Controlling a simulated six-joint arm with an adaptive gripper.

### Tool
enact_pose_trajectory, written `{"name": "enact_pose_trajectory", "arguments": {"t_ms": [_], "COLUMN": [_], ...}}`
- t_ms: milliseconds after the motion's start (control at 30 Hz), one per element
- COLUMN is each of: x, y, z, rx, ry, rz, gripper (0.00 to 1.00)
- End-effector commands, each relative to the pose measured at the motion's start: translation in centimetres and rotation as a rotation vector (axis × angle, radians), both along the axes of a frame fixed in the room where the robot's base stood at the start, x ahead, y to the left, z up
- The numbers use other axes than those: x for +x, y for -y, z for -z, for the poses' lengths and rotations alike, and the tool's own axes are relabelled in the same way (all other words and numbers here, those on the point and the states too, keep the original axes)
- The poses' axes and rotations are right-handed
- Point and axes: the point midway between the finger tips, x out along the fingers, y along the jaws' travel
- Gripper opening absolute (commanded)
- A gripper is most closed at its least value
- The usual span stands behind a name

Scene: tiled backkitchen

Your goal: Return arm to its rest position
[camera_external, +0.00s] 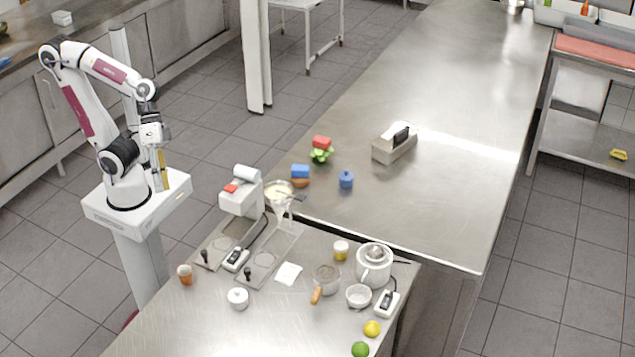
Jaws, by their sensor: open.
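My gripper (161,182) hangs at the end of my folded white and maroon arm, pointing down close beside my own base at the left. It is open, and I see nothing between its fingers. It is apart from the counters and from every object on them. The fingertips are small in this view, so fine detail is hard to make out.
Tiled floor around my base is free.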

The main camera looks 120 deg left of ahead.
Motion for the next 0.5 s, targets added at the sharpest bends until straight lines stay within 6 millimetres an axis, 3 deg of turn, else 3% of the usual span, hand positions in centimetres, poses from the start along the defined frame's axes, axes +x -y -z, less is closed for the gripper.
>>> {"name": "enact_pose_trajectory", "arguments": {"t_ms": [200,500], "x": [-2.3,-4.1], "y": [-2.0,-5.7], "z": [0.3,-0.3], "rx": [0.209,0.496], "ry": [0.051,0.13], "rz": [0.142,0.305], "gripper": [0.44,0.44]}}
